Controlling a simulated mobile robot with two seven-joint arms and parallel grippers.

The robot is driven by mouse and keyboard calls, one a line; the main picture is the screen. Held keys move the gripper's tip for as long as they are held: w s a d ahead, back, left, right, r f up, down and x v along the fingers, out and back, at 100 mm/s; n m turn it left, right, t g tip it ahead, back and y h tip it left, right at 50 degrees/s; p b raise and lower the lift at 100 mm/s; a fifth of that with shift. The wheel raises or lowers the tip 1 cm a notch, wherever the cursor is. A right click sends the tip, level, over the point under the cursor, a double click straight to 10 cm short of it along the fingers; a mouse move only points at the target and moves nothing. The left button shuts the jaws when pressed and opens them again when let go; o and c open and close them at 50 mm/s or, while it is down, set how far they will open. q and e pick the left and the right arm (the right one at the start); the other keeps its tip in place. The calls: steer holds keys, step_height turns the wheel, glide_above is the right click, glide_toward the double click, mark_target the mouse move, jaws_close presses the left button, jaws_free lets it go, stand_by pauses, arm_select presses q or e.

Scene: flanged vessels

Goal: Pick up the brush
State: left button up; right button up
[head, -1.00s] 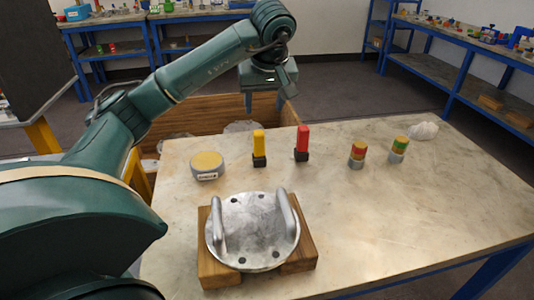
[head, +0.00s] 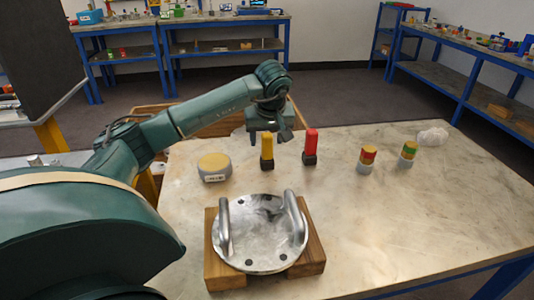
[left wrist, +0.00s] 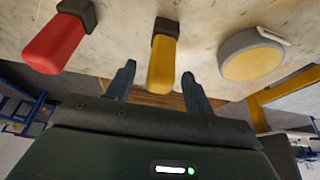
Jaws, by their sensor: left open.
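Two block-handled things stand upright on the table, one with a yellow handle (head: 267,147) and one with a red handle (head: 310,142), each on a dark base. They look like brushes, but I cannot tell for sure which is the brush. My left gripper (head: 268,140) is open at the yellow-handled one. In the left wrist view the yellow handle (left wrist: 162,65) shows between the two fingers (left wrist: 159,74), not visibly gripped. The red handle (left wrist: 55,43) is outside them, to the left. My right gripper is not in view.
A round flanged lid (head: 260,240) with two upright handles rests on wooden blocks. A yellow-topped round tin (head: 214,168) is left of the yellow handle. Red-banded (head: 367,158) and green-banded (head: 407,154) pieces and a white crumpled cloth (head: 432,137) are right.

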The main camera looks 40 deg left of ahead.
arm_select(q)
steer(key=c, duration=1.1)
steer(key=shift+r+p, duration=0.65)
steer(key=shift+r, duration=4.4)
